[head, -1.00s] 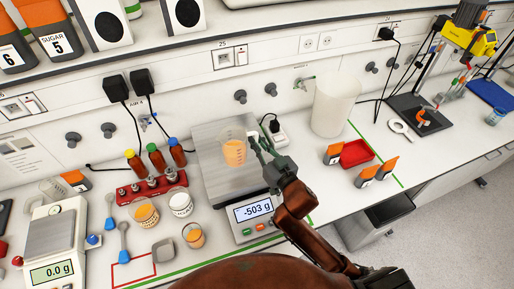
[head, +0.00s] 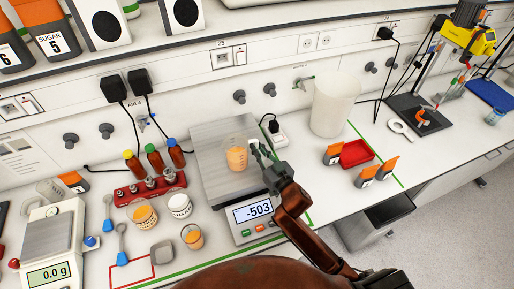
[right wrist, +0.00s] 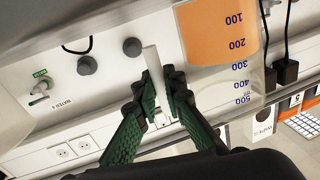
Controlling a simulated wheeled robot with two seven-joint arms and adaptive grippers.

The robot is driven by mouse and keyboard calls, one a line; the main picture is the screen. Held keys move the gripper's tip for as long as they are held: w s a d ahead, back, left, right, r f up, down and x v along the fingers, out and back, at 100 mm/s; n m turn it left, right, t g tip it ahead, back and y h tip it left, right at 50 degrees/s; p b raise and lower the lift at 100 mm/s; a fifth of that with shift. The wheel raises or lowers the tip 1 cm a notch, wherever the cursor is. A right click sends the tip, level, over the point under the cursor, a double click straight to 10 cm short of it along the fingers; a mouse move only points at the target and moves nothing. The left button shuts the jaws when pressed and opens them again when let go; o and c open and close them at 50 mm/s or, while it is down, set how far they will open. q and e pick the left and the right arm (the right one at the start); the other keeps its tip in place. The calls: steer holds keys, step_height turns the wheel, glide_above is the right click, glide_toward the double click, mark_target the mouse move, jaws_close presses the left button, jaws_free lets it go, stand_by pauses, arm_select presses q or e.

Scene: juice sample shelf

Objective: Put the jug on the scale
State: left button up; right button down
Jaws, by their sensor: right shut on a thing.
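The clear jug (head: 236,158) with orange juice appears upright over the grey pan (head: 212,128) of the large scale. I cannot tell whether it touches the pan. The scale's display (head: 259,210) reads -503. My right gripper (head: 258,147) is at the jug's right side, shut on its handle. In the right wrist view the fingers (right wrist: 160,88) close around the pale handle (right wrist: 153,65). The jug's body (right wrist: 225,40), with its printed marks, hangs upside down in that picture. My left gripper is not in view.
A red rack (head: 150,190) with bottles behind it and several small cups stand left of the scale. A second scale (head: 49,240) reads 0.0 g at the far left. A white container (head: 335,104) and a red tray (head: 356,153) stand to the right.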

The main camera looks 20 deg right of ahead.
steer(key=c, duration=2.4)
jaws_free()
steer(key=shift+f, duration=0.1)
steer(key=o, duration=0.4)
steer(key=shift+s, duration=0.2)
steer(key=v, duration=1.1)
steer(key=shift+s+d+r+b, duration=0.1)
steer(key=shift+s+r+b, duration=0.1)
steer(key=shift+s+b, duration=0.15)
